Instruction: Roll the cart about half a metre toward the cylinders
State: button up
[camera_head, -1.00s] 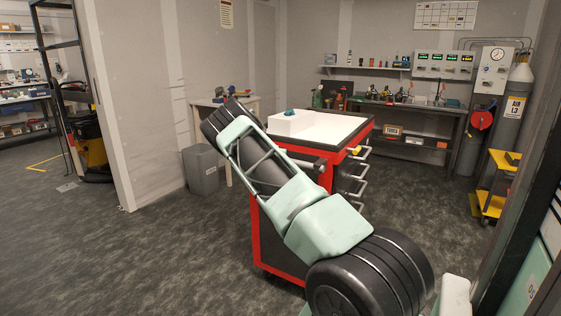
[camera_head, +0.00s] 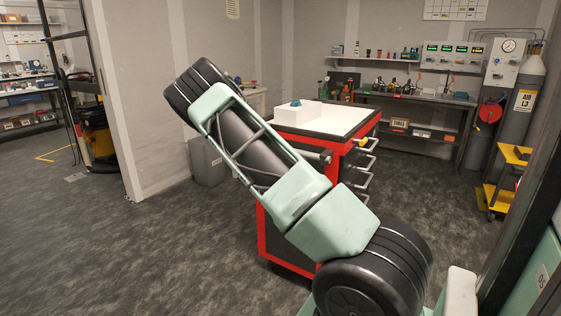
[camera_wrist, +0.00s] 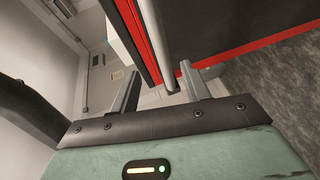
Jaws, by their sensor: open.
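The cart (camera_head: 283,235) is a red and black drawer cabinet with a white top, standing mid-room behind my arm. Its grey handle bar shows at the near edge (camera_head: 326,157) and in the wrist view (camera_wrist: 158,35). In the wrist view my gripper (camera_wrist: 159,70) is open, its two fingers on either side of the bar's line; I cannot tell whether they touch it. The gripper is hidden in the head view. A grey gas cylinder (camera_head: 518,115) labelled "AIR L3" stands at the right, by the far wall, beyond the cart.
A white block (camera_head: 293,117) with a blue item lies on the cart. A workbench (camera_head: 430,106) lines the back wall. A yellow trolley (camera_head: 505,185) stands before the cylinder. A grey bin (camera_head: 209,160) is left of the cart. Dark floor (camera_head: 425,195) is clear right of the cart.

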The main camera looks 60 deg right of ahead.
jog(key=v, duration=0.5)
dwell(0.5)
